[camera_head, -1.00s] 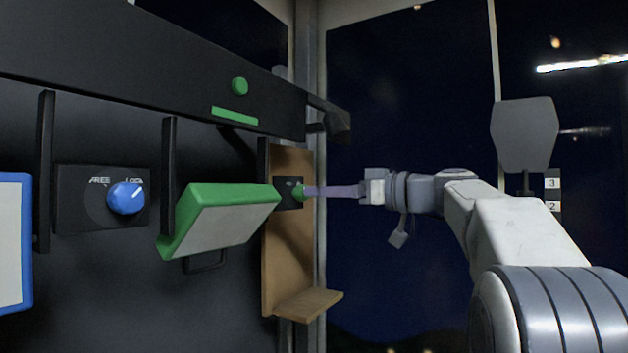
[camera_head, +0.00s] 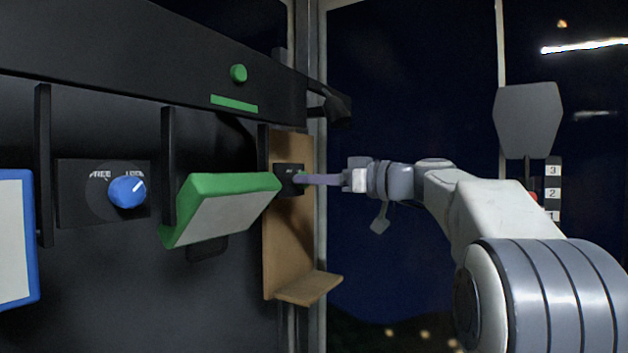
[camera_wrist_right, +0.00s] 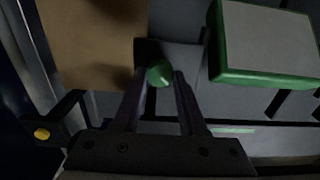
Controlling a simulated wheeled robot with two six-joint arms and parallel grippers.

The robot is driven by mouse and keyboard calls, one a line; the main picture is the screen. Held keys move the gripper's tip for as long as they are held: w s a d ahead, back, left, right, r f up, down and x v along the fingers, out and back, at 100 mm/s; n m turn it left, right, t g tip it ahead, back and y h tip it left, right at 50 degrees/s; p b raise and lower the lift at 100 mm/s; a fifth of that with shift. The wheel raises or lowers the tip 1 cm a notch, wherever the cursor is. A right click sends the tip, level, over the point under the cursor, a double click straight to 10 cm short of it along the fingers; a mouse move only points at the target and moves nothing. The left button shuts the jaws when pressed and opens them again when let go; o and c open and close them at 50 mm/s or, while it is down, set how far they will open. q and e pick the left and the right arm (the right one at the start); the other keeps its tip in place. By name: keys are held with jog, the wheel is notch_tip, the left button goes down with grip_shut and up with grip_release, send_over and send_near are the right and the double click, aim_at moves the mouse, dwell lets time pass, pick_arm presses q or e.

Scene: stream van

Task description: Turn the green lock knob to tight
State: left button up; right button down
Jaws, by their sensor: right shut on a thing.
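The green lock knob (camera_wrist_right: 158,74) sits on a small black plate (camera_head: 286,179) fixed to a tan board. In the right wrist view the knob is between the fingertips of my right gripper (camera_wrist_right: 158,82), which is shut on it. In the head view my right gripper (camera_head: 302,179) reaches the plate from the right, and its fingers hide nearly all of the knob. The knob's pointer and the plate's lettering are too small to read. My left gripper is not in view.
A tilted green-framed panel (camera_head: 226,216) hangs just left of the plate. A blue knob (camera_head: 127,191) on a black plate is further left, beside a blue-framed panel (camera_head: 14,240). A wooden ledge (camera_head: 308,288) juts out below. A dark window is on the right.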

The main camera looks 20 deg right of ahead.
jog(key=m+b, duration=0.1)
jog(key=m, duration=0.8)
jog(key=m+b, duration=0.1)
jog(key=m, duration=0.8)
jog(key=shift+w+d+f+b, duration=0.1)
jog(key=shift+w+d+b, duration=0.1)
jog(key=shift+b, duration=0.15)
dwell(0.4)
jog(key=shift+c, duration=2.2)
grip_release()
